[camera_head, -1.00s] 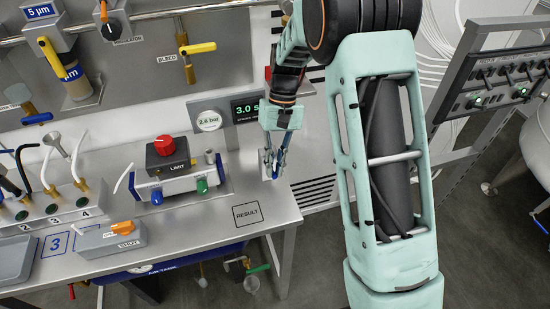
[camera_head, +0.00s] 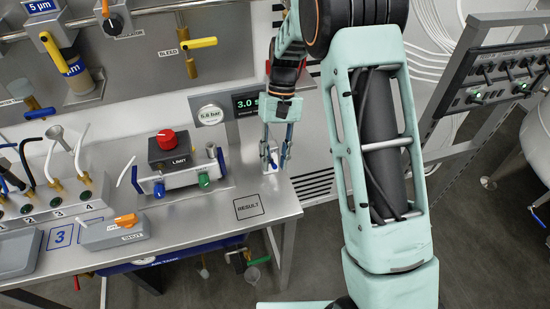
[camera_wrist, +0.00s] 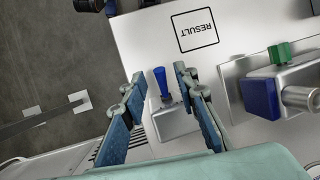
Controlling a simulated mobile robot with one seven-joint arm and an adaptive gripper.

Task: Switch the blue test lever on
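The blue test lever (camera_wrist: 160,80) stands on a small metal box (camera_wrist: 172,122) on the bench in the wrist view. In the head view the lever (camera_head: 273,160) is a small blue spot near the bench's right end, partly hidden by the fingers. My gripper (camera_wrist: 158,73) is open, with one finger on each side of the lever and visible gaps between. In the head view my gripper (camera_head: 275,167) points down over the box. Whether the fingertips touch the box is not clear.
A red-knobbed LIMIT block (camera_head: 167,155) with blue and green caps stands to the left. A gauge (camera_head: 210,116) and a green display (camera_head: 258,103) are behind. A lever panel (camera_head: 500,75) is at right. The bench around the RESULT square (camera_head: 248,207) is clear.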

